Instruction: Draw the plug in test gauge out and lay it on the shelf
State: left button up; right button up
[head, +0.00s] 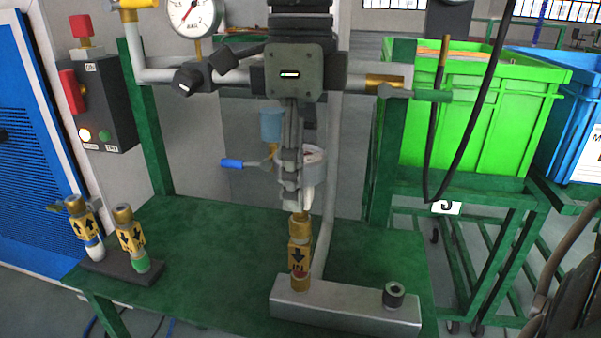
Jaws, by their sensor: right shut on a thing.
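My right gripper (297,188) reaches down from the top centre and is shut on the plug in test gauge (316,158). The gauge is a small round dial with a pale rim, partly hidden behind the fingers. Its lower end is at the top of an upright brass coupling (299,228) with a yellow "IN" arrow label. I cannot tell whether the gauge stem is still inside the coupling. The coupling stands on a grey metal block (345,308). The green shelf (205,250) spreads around the block. My left gripper is not in view.
Two brass couplings with arrow labels (78,220) (131,238) stand on a dark base at the left. A black-topped port (394,294) is on the block's right end. A blue-handled valve (232,164) and pipework are behind. The shelf's middle left is clear.

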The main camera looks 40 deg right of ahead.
grip_shut()
jog(key=shift+r, duration=0.15)
jog(key=shift+r+p, duration=0.5)
jog(key=shift+r, duration=0.25)
jog(key=shift+r+p, duration=1.25)
jog(key=shift+r, duration=0.2)
jog(key=shift+r, duration=0.2)
jog(key=shift+r+p, duration=1.1)
jog(key=shift+r, duration=0.35)
